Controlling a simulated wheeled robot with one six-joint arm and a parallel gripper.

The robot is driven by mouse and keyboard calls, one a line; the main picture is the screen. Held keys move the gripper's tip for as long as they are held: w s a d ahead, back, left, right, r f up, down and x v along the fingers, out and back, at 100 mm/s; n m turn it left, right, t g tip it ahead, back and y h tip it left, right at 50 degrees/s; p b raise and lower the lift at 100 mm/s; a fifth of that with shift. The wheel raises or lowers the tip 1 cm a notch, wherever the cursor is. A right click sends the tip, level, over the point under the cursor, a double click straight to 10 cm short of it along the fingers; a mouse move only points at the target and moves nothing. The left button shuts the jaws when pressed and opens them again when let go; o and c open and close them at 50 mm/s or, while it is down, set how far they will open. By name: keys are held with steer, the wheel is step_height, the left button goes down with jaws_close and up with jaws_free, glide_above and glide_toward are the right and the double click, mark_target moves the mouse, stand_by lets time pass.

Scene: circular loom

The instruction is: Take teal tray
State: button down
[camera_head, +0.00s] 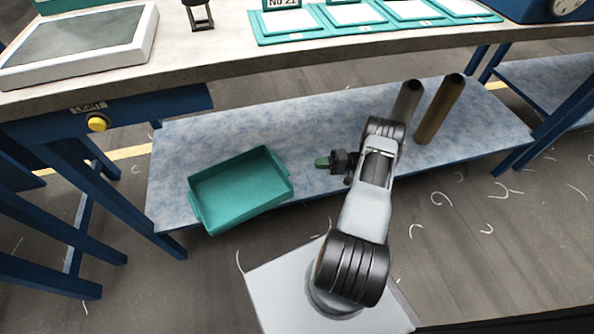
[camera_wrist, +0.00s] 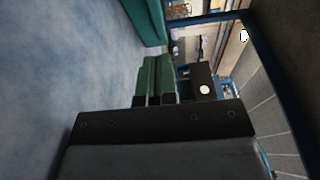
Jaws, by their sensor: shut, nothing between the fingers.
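The teal tray (camera_head: 240,187) is empty and rests on the blue-mottled lower shelf (camera_head: 170,150), its near end reaching the shelf's front edge. In the wrist view one teal wall of the tray (camera_wrist: 147,20) shows at the top. My gripper (camera_head: 321,162) is to the right of the tray, apart from it and low over the shelf. Its green fingers (camera_wrist: 155,78) are together with nothing between them. They point left toward the tray's side.
Two cylinders, one grey (camera_head: 405,103) and one brown (camera_head: 439,110), stand on the shelf behind and right of my arm. The workbench top (camera_head: 225,50) overhangs the shelf's back. Blue table legs (camera_head: 110,190) stand at the left. The shelf between gripper and tray is clear.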

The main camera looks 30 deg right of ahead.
steer(key=b+x, duration=0.1)
steer(key=x, duration=0.5)
steer(key=shift+a, duration=0.2)
steer(key=shift+s+a, duration=0.2)
steer(key=shift+a, duration=0.3)
steer(key=shift+s+a, duration=0.25)
steer(key=shift+a, duration=0.2)
steer(key=shift+s+a, duration=0.35)
steer(key=shift+a, duration=0.4)
